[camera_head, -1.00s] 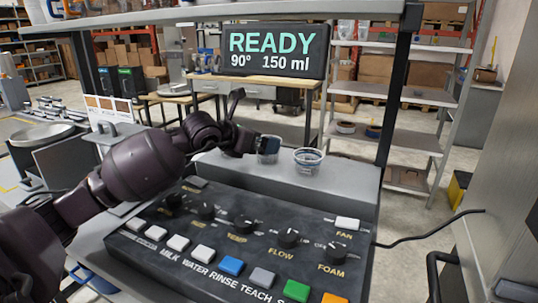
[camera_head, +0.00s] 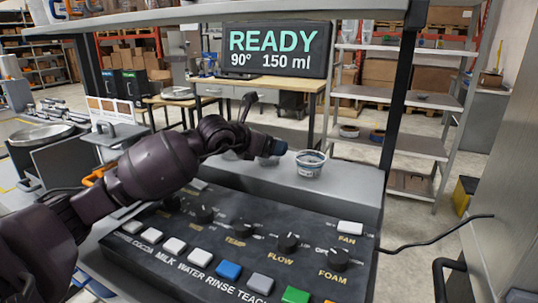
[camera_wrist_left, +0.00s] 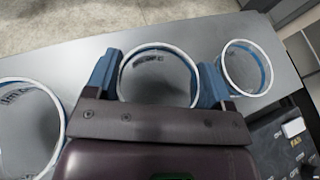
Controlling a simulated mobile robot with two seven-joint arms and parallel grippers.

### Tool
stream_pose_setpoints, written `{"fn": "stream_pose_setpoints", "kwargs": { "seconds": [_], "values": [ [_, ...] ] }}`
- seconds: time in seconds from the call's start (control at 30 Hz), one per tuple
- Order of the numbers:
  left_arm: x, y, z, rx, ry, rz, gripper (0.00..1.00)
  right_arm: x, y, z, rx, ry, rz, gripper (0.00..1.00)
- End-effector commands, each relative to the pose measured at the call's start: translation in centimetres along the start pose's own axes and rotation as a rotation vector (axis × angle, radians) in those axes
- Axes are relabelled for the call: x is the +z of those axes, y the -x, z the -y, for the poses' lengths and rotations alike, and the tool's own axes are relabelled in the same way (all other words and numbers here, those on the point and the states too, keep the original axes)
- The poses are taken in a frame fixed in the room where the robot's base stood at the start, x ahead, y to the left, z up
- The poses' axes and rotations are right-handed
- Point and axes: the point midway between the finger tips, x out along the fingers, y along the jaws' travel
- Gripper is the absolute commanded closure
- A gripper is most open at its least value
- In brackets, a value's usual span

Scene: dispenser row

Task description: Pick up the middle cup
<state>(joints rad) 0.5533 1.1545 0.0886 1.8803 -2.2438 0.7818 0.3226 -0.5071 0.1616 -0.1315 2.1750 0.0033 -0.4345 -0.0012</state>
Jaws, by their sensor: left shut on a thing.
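In the left wrist view three clear open cups stand in a row on a grey ledge. My left gripper (camera_wrist_left: 160,82) has one blue finger on each side of the middle cup (camera_wrist_left: 160,78) and is shut on it. The left cup (camera_wrist_left: 28,130) and the right cup (camera_wrist_left: 247,68) stand apart from the fingers. In the head view the right cup (camera_head: 310,163) stands upright on the ledge. My left gripper (camera_head: 268,148) is just left of it and largely hides the middle cup there. My right gripper is not in view.
A black control panel (camera_head: 215,240) with knobs and coloured buttons lies in front of the grey ledge (camera_head: 345,178). A black post (camera_head: 395,100) rises on the right.

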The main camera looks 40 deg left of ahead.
Motion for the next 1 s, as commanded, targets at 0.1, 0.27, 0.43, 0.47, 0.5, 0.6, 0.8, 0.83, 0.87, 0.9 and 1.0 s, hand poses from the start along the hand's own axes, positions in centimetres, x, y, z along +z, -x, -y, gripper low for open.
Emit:
{"fn": "stream_pose_setpoints", "kwargs": {
  "seconds": [0.1,0.27,0.43,0.47,0.5,0.6,0.8,0.83,0.87,0.9,1.0],
  "values": [
    [0.0,0.0,0.0,0.000,0.000,-0.001,0.47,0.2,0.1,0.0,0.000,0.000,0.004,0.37],
    [0.5,0.2,0.0,0.000,0.000,0.001,0.47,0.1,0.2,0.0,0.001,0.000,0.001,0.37],
    [2.3,1.0,0.0,0.001,-0.002,0.006,0.47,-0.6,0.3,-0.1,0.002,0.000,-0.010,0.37],
    [2.6,1.1,0.0,0.001,-0.002,0.006,0.47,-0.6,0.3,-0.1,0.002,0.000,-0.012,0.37],
    [3.0,1.3,0.0,0.002,-0.002,0.006,0.47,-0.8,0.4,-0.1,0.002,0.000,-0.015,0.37],
    [3.3,1.9,-0.1,0.001,-0.001,0.001,0.47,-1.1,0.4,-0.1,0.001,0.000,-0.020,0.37],
    [2.5,3.8,0.0,0.001,0.000,0.001,0.47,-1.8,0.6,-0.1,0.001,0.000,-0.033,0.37],
    [2.3,4.1,0.0,0.001,0.000,0.000,0.47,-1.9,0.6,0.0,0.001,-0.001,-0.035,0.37],
    [2.2,4.5,0.0,0.001,0.000,0.001,0.47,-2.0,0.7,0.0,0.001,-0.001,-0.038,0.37],
    [2.0,5.0,0.0,0.001,0.001,0.001,0.47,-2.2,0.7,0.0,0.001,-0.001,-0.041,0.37],
    [1.4,6.5,0.0,0.002,0.000,0.002,0.47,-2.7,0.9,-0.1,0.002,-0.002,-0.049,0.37]
  ]
}}
